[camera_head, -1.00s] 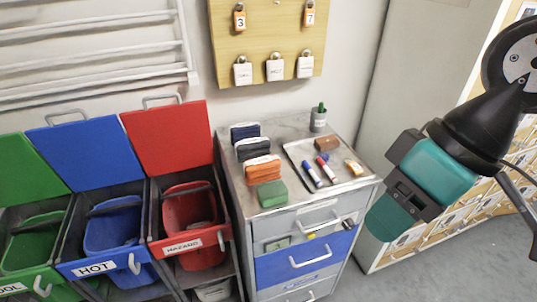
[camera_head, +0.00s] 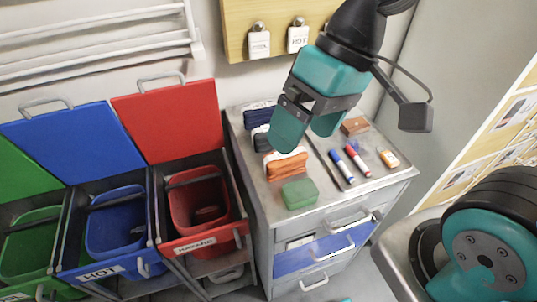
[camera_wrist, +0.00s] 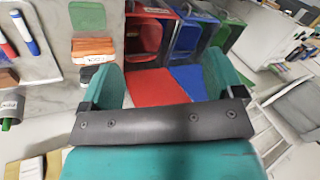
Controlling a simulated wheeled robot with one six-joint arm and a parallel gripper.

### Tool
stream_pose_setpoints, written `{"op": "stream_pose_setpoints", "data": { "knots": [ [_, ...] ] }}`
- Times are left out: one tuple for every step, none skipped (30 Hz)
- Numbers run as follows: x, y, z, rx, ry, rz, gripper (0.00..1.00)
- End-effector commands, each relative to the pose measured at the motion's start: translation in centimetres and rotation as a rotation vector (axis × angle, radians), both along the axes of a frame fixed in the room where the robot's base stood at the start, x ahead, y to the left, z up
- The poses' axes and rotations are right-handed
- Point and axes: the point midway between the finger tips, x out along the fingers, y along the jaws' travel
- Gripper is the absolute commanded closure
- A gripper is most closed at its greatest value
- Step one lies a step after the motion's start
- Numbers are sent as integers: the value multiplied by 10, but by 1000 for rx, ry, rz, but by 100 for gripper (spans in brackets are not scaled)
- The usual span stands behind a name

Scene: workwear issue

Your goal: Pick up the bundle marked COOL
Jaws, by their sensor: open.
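A row of folded bundles lies on the left of the grey cabinet top: navy (camera_head: 258,117), dark grey (camera_head: 261,140), orange (camera_head: 287,166) and green (camera_head: 300,194). The orange one has a white band with small print in the wrist view (camera_wrist: 93,46); I cannot read COOL on any bundle. The green bundle shows there too (camera_wrist: 88,17). My gripper (camera_head: 307,130) is open and empty, above the cabinet top near the dark grey and orange bundles. Its left finger in the head view partly hides the dark grey bundle. I see no contact with any bundle.
Markers (camera_head: 341,166), a brown block (camera_head: 355,126) and an orange-and-white item (camera_head: 388,158) lie right of the bundles. Padlocks (camera_head: 259,42) hang on the board behind. Red (camera_head: 197,200), blue (camera_head: 115,222) and green bins stand left of the cabinet.

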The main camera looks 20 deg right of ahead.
Motion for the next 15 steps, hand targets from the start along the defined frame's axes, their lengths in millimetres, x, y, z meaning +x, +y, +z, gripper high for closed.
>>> {"op": "stream_pose_setpoints", "data": {
  "knots": [
    [20, -4, -4, 15, 74, -98, 13],
    [32, -7, -7, 27, 123, -163, 13],
    [49, -13, -11, 46, 194, -255, 13],
    [62, -18, -15, 61, 250, -328, 13],
    [76, -25, -20, 77, 308, -401, 13],
    [92, -35, -27, 100, 388, -500, 13],
    [104, -44, -33, 118, 447, -573, 13],
    [116, -54, -40, 136, 507, -643, 13],
    [130, -69, -50, 163, 589, -737, 13],
    [139, -81, -58, 182, 651, -806, 13],
    [147, -93, -66, 201, 713, -872, 13],
    [156, -110, -78, 229, 798, -956, 13],
    [162, -124, -87, 250, 859, -1016, 13],
    [166, -137, -96, 271, 918, -1073, 13],
    [170, -153, -107, 297, 995, -1141, 13]
  ]
}}
